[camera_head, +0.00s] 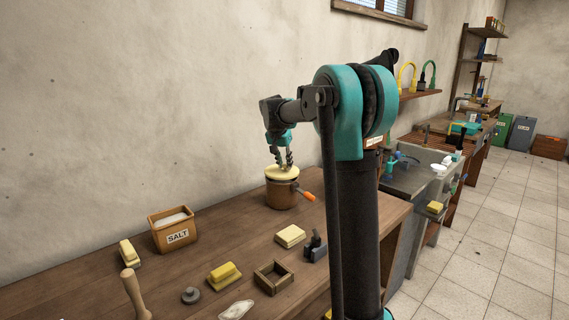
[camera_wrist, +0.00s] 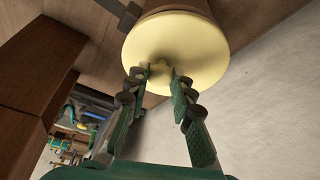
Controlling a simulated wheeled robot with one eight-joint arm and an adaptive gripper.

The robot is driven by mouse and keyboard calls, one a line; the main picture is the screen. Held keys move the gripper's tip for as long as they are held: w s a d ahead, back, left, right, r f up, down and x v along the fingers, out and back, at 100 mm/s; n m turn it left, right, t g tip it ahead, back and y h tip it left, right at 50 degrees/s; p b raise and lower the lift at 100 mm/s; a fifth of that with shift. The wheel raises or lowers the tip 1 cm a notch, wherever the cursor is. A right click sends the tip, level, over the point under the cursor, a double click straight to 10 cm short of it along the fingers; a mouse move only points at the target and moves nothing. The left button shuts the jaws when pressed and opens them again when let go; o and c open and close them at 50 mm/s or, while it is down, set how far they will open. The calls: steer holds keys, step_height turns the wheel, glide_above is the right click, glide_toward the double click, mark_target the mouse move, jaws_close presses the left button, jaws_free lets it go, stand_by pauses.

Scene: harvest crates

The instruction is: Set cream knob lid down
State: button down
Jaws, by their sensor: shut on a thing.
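The cream knob lid (camera_head: 273,172) is level at the mouth of a brown pot (camera_head: 281,196) on the wooden table. Whether it touches the rim or hovers just above it, I cannot tell. My gripper (camera_head: 284,164) comes down from above and is shut on the lid's knob. In the wrist view the cream disc of the lid (camera_wrist: 195,35) fills the top middle, with its knob between the fingertips of my gripper (camera_wrist: 159,76). The brown pot (camera_wrist: 172,7) shows just beyond the lid, mostly hidden by it.
An orange-tipped handle (camera_head: 306,195) lies at the pot's right. A salt box (camera_head: 172,235) stands to the left. Cream-and-yellow blocks (camera_head: 290,236), a small wooden frame (camera_head: 273,278) and a grey weight (camera_head: 190,295) lie nearer. The wall is close behind the pot.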

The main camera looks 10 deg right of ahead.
steer(key=shift+f, duration=0.25)
steer(key=shift+f, duration=0.3)
steer(key=c, duration=1.3)
jaws_free()
steer(key=shift+r, duration=0.55)
steer(key=v, duration=1.2)
